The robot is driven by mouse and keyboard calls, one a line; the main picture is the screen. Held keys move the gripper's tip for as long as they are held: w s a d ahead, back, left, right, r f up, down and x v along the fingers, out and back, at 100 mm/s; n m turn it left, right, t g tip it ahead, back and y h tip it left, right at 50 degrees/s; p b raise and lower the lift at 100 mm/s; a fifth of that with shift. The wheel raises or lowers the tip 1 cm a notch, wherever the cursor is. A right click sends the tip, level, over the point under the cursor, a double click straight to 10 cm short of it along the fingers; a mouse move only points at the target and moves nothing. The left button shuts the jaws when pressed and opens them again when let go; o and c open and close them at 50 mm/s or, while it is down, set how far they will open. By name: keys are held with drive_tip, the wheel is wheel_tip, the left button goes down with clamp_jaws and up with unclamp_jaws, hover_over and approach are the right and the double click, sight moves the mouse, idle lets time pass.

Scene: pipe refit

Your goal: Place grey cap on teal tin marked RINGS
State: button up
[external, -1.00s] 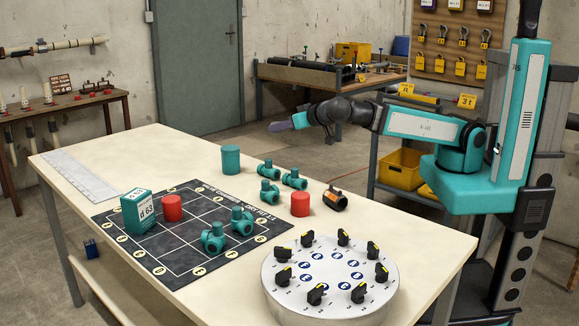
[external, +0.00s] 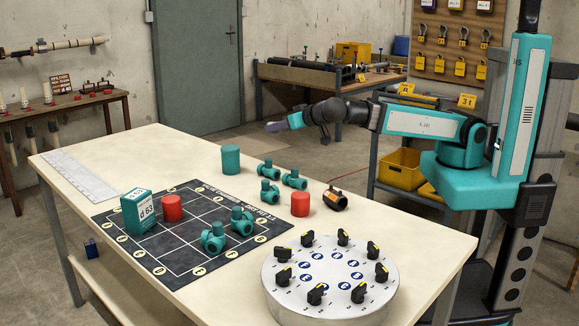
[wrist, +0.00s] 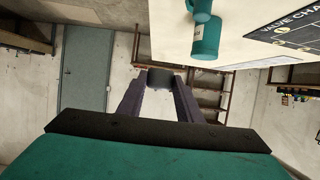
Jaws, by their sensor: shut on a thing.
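My gripper (external: 272,127) is above and beyond the far edge of the worktable, up and right of a plain-looking teal tin (external: 231,160) that stands upright on it. In the wrist view my gripper (wrist: 160,84) is shut on a dark grey cap (wrist: 160,77), held between its purple-grey fingers. A teal cylinder (wrist: 205,42) with a small white label shows at the top of that view, apart from the gripper; it appears to be the tin. The word RINGS cannot be read. The cap is not clear in the external view.
The worktable (external: 140,155) also holds several teal valves (external: 268,192), two red cylinders (external: 300,204), a dark cylinder with an orange band (external: 335,200), a teal box (external: 138,212), a dark mat (external: 175,258) and a round knobbed dial (external: 325,300).

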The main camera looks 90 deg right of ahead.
drive_tip(key=shift+w+r+p, duration=0.1)
drive_tip(key=shift+w+p, duration=0.6)
drive_tip(key=shift+p, duration=0.7)
drive_tip(key=p, duration=0.3)
hover_over(235, 149)
drive_tip(key=shift+w+f, duration=0.1)
drive_tip(key=shift+f, duration=0.75)
drive_tip(key=shift+f, duration=0.15)
drive_tip(key=shift+f+p, duration=0.3)
drive_tip(key=shift+f, duration=1.25)
drive_tip(key=shift+f+b, duration=0.25)
drive_tip(key=shift+b, duration=0.1)
drive_tip(key=o, duration=1)
